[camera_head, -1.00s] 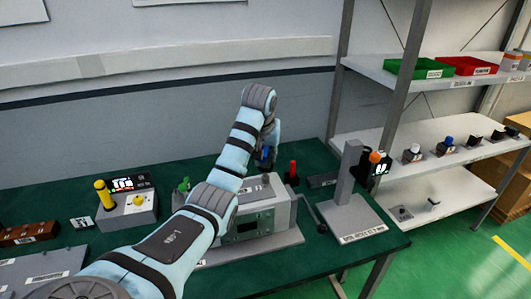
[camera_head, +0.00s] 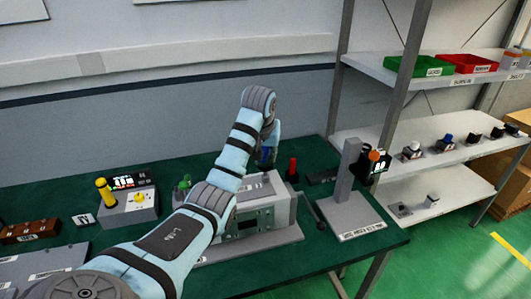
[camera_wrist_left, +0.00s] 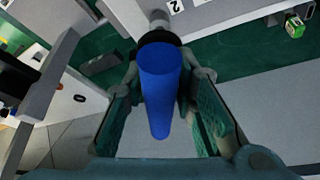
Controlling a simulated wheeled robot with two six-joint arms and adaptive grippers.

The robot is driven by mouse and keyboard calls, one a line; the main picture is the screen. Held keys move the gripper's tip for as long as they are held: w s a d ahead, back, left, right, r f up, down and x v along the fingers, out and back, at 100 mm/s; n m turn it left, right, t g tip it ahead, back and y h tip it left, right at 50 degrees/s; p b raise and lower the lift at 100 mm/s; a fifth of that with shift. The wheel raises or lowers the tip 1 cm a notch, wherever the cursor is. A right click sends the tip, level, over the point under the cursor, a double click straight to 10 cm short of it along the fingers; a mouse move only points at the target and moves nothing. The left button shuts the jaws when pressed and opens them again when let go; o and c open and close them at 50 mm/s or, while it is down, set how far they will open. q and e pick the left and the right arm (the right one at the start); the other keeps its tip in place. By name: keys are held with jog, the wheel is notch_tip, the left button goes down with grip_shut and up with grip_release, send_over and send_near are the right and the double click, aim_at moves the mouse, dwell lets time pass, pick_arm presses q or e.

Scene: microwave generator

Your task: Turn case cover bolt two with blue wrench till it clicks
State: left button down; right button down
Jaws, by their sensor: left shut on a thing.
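The blue wrench (camera_wrist_left: 160,90) is upright between the fingers of my left gripper (camera_wrist_left: 165,110) in the left wrist view, its dark collar and grey tip pointing at the case. In the head view a bit of its blue handle (camera_head: 265,154) shows beside my left gripper (camera_head: 268,150). The gripper is shut on it, over the top of the grey case (camera_head: 262,213) on the bench. My left arm covers part of the case. The bolt under the wrench tip is hidden, so I cannot tell whether the tip sits on it. My right gripper is not in view.
A red-handled tool (camera_head: 292,168) and green tool (camera_head: 183,187) stand by the case. A grey stand (camera_head: 350,190) with an orange-topped device is to the right. A yellow-handled tool (camera_head: 104,192) stands at left. Shelves (camera_head: 440,150) are beyond the bench's right edge.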

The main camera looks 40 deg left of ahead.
pick_arm(q)
jog(key=shift+f, duration=0.55)
dwell(0.6)
jog(key=shift+s+r+m+p, duration=0.1)
jog(key=shift+m+p, duration=0.4)
jog(key=shift+p, duration=0.15)
jog(key=m+h, duration=0.1)
jog(key=m, duration=0.2)
jog(key=shift+a+m+t+h, duration=0.15)
jog(key=shift+m+t+h, duration=0.15)
jog(key=shift+h, duration=0.1)
jog(key=m+h, duration=0.2)
jog(key=m, duration=0.2)
jog(key=shift+m, duration=0.3)
